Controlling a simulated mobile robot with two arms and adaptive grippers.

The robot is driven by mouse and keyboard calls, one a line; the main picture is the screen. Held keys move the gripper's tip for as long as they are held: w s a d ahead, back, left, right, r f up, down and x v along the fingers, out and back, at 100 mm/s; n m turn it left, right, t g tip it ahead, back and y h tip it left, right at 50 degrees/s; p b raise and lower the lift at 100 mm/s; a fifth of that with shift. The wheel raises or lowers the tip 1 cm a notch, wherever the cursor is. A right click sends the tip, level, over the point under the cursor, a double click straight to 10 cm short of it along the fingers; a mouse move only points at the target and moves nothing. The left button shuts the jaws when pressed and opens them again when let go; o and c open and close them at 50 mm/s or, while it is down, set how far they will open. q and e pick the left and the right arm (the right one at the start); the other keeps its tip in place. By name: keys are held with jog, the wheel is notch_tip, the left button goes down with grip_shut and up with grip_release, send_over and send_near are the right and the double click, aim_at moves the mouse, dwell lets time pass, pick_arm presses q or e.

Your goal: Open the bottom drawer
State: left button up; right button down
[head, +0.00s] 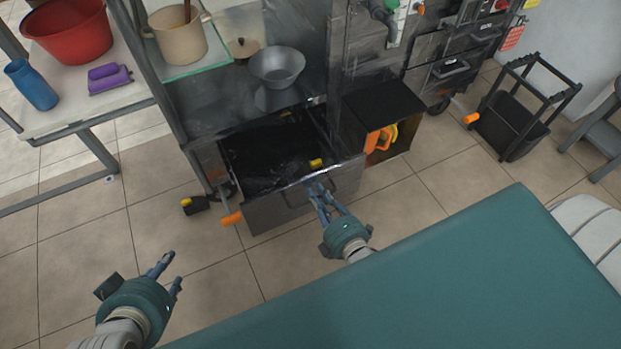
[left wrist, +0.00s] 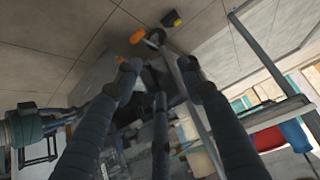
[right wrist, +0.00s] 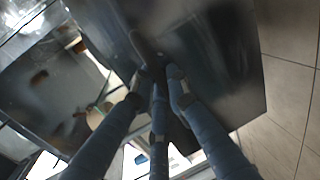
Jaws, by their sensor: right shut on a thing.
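The bottom drawer (head: 262,215) is grey metal and stands pulled out from under the metal counter, its dark inside visible from above. Its dark bar handle (head: 290,200) is on the front panel. My right gripper (head: 319,184) is at the drawer front, shut on the handle, which also shows between the fingers in the right wrist view (right wrist: 140,45). My left gripper (head: 170,273) is open and empty, low at the left, apart from the drawer. The left wrist view shows its spread fingers (left wrist: 159,68) with the drawer (left wrist: 92,78) beyond them.
Orange-capped caster parts (head: 232,218) stick out by the drawer's left side. An open black-topped compartment (head: 383,100) with orange items is right of the drawer. A metal bowl (head: 277,66) sits on the counter.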

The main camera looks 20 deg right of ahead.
pick_arm(q)
jog(key=s+a+f+g+y+p, duration=0.1)
jog(key=s+a+f+g, duration=0.1)
jog(key=s, duration=0.7)
jog(key=shift+s+a+f+g, duration=0.15)
jog(key=shift+a+f+g, duration=0.25)
jog(key=shift+f+g, duration=0.55)
pick_arm(e)
jog(key=f+v, duration=0.1)
jog(key=v, duration=0.5)
jog(key=shift+f, duration=0.2)
pick_arm(q)
jog(key=shift+r, duration=0.15)
pick_arm(e)
jog(key=c, duration=1.7)
grip_release()
jog(key=shift+c, duration=0.2)
jog(key=v, duration=1.2)
